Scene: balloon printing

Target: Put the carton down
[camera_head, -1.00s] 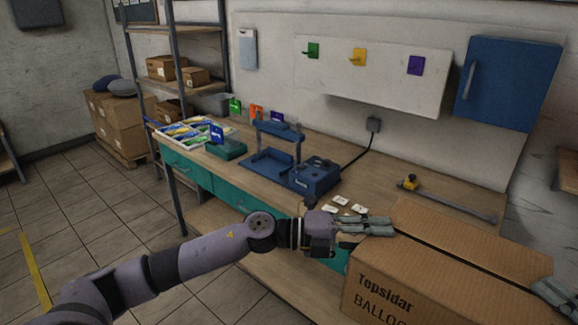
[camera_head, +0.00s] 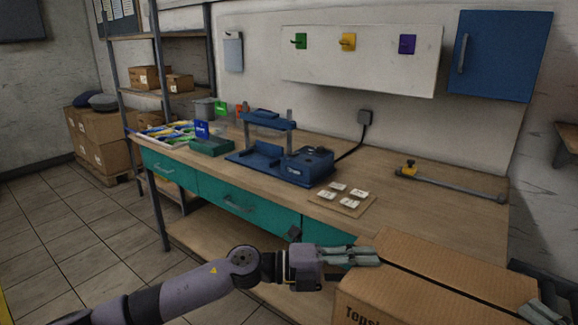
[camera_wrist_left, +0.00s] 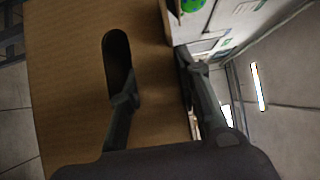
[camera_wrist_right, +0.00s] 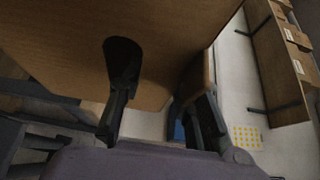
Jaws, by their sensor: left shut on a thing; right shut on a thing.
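A brown cardboard carton (camera_head: 400,290) with dark print on its front is at the lower right of the head view, in front of the workbench's edge. My left gripper (camera_head: 352,257) is shut on its left side at the top edge. In the left wrist view one finger of that gripper goes into the carton's dark hand slot (camera_wrist_left: 117,62) and the other is on the far side of the wall. My right gripper (camera_head: 540,312) is shut on the carton's right side, partly cut off. The right wrist view shows a finger at another hand slot (camera_wrist_right: 122,60). The carton's underside is hidden.
The wooden workbench (camera_head: 430,215) holds a blue press (camera_head: 285,160), a board with small white cards (camera_head: 341,198), a bar with a yellow clamp (camera_head: 450,184) and a tray of coloured packets (camera_head: 170,135). Bench space right of the cards is clear. Shelving with boxes (camera_head: 145,78) stands left.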

